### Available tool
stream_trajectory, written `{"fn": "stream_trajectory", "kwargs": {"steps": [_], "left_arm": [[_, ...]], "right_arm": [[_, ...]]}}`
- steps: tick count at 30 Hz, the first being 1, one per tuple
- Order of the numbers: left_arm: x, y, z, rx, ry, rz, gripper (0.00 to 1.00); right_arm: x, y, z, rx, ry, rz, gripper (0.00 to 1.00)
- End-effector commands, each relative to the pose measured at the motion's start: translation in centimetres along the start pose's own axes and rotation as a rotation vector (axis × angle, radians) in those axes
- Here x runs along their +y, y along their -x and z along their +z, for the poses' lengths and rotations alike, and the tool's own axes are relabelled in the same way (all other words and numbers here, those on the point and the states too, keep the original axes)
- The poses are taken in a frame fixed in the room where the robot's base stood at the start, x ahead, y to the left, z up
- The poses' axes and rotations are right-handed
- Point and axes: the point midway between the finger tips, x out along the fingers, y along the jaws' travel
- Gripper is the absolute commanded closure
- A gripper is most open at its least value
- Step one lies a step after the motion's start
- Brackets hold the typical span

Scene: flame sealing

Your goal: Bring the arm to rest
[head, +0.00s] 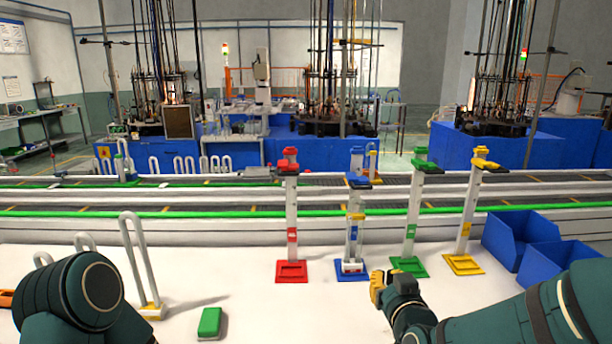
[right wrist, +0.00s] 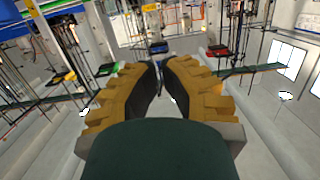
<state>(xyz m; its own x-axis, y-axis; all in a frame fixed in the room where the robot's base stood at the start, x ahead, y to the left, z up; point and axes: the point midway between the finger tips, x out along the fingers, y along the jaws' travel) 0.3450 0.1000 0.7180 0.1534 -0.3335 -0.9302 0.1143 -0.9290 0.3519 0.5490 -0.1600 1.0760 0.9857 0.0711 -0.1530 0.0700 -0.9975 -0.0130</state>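My right gripper (head: 378,287) is low over the white table, in front of the blue and green stands. In the right wrist view its yellow fingers (right wrist: 160,65) meet closely at the tips with nothing between them. My left arm shows only as a dark green link at the lower left; its gripper is out of view. A red stand (head: 291,272), a blue stand (head: 357,182), a green stand (head: 411,267) and a yellow stand (head: 463,265) stand upright in a row. A white tube-like piece (head: 350,246) is upright at the blue stand.
A tall white U-shaped tube (head: 127,240) stands at left, by my left arm. A green block (head: 210,322) lies on the table (head: 250,300). Blue bins (head: 519,236) are at right. A conveyor (head: 220,210) runs behind. The table's front middle is clear.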

Motion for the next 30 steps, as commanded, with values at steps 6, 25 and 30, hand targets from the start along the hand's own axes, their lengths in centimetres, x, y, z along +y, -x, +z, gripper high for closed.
{"fn": "stream_trajectory", "kwargs": {"steps": [6, 25, 30], "left_arm": [[0.0, -0.1, -0.1, 0.002, 0.0, 0.0, 0.0], [0.0, 0.0, -0.1, 0.002, -0.001, 0.0, 0.0], [0.0, 0.0, -0.1, 0.002, -0.001, 0.0, 0.0]], "right_arm": [[-1.2, -0.2, 12.4, -0.336, -0.054, -0.047, 1.0], [-6.8, 13.9, 38.4, -1.244, -0.4, -0.127, 1.0], [-6.9, 14.2, 38.6, -1.254, -0.406, -0.127, 1.0]]}}
